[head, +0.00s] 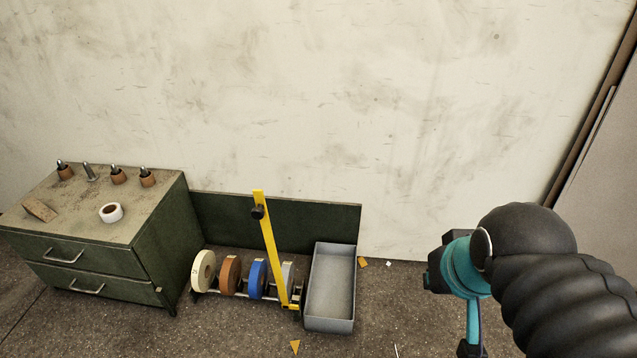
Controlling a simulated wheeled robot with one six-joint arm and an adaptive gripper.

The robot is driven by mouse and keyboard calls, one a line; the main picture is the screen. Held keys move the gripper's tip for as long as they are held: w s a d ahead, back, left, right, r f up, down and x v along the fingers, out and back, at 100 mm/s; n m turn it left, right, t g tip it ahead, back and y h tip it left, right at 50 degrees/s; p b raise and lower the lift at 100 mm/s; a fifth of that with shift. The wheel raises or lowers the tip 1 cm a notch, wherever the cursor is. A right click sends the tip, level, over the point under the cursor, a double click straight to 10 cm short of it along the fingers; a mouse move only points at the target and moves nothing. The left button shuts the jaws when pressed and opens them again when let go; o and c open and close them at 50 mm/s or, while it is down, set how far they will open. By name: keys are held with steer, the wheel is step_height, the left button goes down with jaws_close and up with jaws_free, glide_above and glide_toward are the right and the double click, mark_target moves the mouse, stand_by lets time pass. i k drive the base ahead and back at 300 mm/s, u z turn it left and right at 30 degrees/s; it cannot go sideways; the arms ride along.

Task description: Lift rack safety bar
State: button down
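The rack safety bar (268,243) is a flat yellow bar with a dark knob (258,212) near its top. It stands raised and leans a little left, its lower end at the right end of the low roll rack. The rack holds several rolls: a cream one (204,271), a brown one (230,275), a blue one (257,279) and a grey one (288,271), partly behind the bar. My gripper (470,345) hangs at the lower right, well apart from the bar. Its fingers are partly cut off by the frame, so its opening is unclear.
A green drawer cabinet (150,236) stands left of the rack, with a white tape roll (111,212) and several small handled tools on top. A grey bin (345,318) stands right of the rack. A green panel (320,222) and wall are behind. Floor to the right is mostly clear.

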mark_target(260, 213)
steer(key=z, duration=0.75)
steer(key=i, duration=0.5)
steer(key=u, duration=2.4)
